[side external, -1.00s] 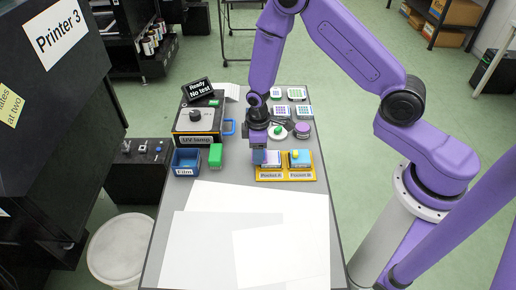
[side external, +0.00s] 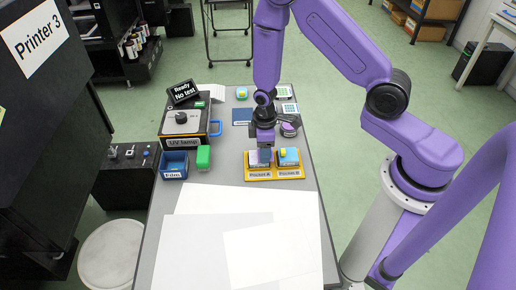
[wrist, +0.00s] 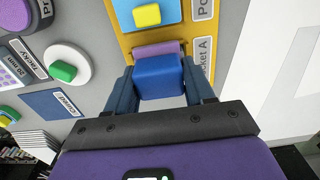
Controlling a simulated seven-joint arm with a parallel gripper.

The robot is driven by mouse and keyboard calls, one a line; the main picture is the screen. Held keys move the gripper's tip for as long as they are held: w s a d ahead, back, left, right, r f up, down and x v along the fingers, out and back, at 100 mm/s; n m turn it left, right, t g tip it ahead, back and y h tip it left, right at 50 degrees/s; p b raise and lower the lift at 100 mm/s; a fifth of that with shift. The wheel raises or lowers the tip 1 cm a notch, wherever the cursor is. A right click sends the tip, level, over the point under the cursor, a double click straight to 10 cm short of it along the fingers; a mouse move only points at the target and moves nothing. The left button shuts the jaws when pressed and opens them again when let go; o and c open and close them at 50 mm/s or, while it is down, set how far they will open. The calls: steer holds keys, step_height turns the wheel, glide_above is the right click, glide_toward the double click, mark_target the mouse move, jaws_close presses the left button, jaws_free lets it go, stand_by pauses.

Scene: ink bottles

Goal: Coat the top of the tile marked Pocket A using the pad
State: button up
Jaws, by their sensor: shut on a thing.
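My gripper (wrist: 163,85) is shut on a blue block, the pad's body (wrist: 158,76), with one finger on each side of it. In the side view my gripper (side external: 263,142) is low over Pocket A. A purple tile surface (wrist: 145,48) shows beside the pad, next to the label Pocket A. The pad overlaps it; its underside is hidden, so I cannot tell whether it touches. The yellow holder (side external: 274,179) carries Pocket A at left and Pocket B at right. In Pocket B is a blue tile (wrist: 173,11) with a yellow block (wrist: 147,15) on it.
A white round dish with a green knob (wrist: 63,70) and a flat blue square (wrist: 55,103) lie nearby. The UV lamp (side external: 182,122), blue Film bin (side external: 174,164) and green block (side external: 203,157) stand at left. White sheets (side external: 200,240) cover the front.

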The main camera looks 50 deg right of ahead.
steer(key=shift+s+d+f, duration=0.1)
steer(key=shift+s+d, duration=0.3)
steer(key=shift+c, duration=0.3)
steer(key=shift+w+a, duration=1.25)
steer(key=shift+w, duration=0.05)
steer(key=shift+w+a, duration=1.1)
steer(key=shift+a, duration=0.05)
steer(key=shift+r, duration=3)
